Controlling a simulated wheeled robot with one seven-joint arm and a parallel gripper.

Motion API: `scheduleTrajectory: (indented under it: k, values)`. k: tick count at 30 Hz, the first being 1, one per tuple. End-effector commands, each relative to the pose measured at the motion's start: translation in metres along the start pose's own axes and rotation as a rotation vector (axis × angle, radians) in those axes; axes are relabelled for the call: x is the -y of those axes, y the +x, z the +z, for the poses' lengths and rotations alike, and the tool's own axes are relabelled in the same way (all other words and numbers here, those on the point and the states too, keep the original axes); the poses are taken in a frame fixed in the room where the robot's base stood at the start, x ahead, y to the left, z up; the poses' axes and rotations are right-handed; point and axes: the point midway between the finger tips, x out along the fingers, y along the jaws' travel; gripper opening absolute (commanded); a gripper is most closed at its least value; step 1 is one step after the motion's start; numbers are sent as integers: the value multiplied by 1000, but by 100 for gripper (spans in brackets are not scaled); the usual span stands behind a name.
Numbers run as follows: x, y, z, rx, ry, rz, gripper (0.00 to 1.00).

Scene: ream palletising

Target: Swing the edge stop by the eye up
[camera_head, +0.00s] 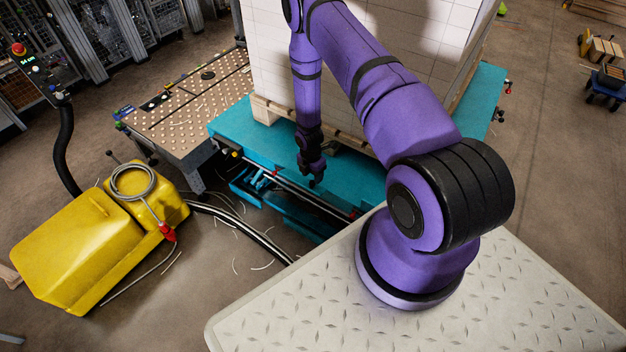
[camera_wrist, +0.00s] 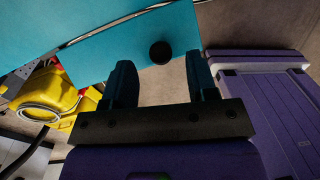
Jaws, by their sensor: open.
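My gripper (camera_head: 312,178) points down at the front edge of the teal table (camera_head: 233,122). In the wrist view my gripper (camera_wrist: 160,75) is open, with nothing between its fingers. A teal flap, which looks like the edge stop (camera_wrist: 105,55), hangs along a thin metal rod at the table edge. It carries a round black knob (camera_wrist: 160,52), seen just beyond and between the fingertips; I cannot tell the gap in depth. In the head view a teal flap (camera_head: 280,198) shows low under the edge, partly behind my gripper. I cannot clearly make out the eye.
A tall white-wrapped stack (camera_head: 275,60) on a wooden pallet stands on the teal table, close behind my gripper. A studded table (camera_head: 190,105) adjoins at left. A yellow machine (camera_head: 85,245) with a coiled hose and loose strips lie on the floor at left.

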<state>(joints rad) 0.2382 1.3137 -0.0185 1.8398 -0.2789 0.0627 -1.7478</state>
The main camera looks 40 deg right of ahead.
Motion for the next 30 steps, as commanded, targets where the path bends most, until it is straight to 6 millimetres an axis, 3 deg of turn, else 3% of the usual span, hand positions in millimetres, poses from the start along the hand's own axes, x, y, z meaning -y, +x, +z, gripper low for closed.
scheduleTrajectory:
  k: [6,18,25,30]
  values:
    - [0,23,0,0,0,0,53]
    - [0,29,0,0,0,1,53]
    - [0,29,0,0,0,1,2]
    - [0,28,0,0,0,1,0]
